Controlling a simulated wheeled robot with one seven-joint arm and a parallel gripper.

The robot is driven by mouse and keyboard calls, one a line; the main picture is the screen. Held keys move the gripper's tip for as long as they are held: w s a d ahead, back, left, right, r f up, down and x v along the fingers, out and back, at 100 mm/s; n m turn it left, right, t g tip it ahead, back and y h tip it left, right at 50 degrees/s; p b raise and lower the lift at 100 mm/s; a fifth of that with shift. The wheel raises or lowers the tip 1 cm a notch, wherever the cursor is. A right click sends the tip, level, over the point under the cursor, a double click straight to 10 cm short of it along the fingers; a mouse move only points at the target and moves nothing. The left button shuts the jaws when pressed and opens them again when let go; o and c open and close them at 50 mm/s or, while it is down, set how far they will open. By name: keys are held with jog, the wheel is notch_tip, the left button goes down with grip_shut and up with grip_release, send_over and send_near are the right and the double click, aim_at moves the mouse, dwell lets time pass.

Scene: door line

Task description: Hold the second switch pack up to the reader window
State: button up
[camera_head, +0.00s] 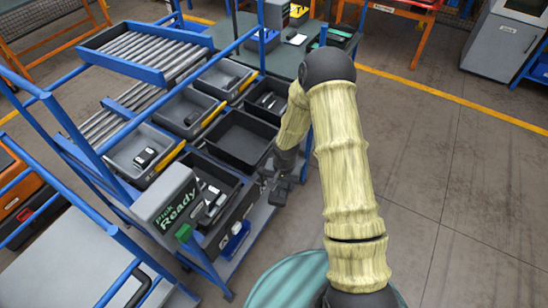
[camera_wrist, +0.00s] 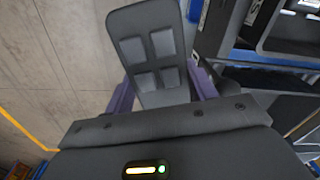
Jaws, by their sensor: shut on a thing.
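My gripper (camera_wrist: 162,88) is shut on a dark grey switch pack (camera_wrist: 130,22) with four lighter square keys, held between the purple fingers in the wrist view. In the head view my gripper (camera_head: 276,182) hangs at the right edge of the rack, beside the front bins; the pack is too small there to make out clearly. A grey box (camera_head: 168,200) with a dark face reading "Pick Ready" stands at the rack's near corner, left of my gripper and apart from it. I cannot tell which part is the reader window.
Several grey and black bins sit on the blue rack; one black bin (camera_head: 216,235) holds dark and pale parts, another (camera_head: 240,160) looks empty. A blue roller tray (camera_head: 140,48) lies behind. A dark green table (camera_head: 310,28) stands at the back. Floor (camera_head: 450,160) is clear at right.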

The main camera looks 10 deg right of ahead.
jog(key=s+d+f+n+b, duration=0.2)
jog(key=f+b, duration=0.4)
jog(key=f, duration=0.7)
jog(key=s+d+f+n+b, duration=0.2)
jog(key=f+b, duration=0.5)
jog(key=f, duration=0.7)
jog(key=shift+s+d+f, duration=0.3)
jog(key=shift+s+d, duration=0.45)
jog(key=shift+w+d, duration=0.1)
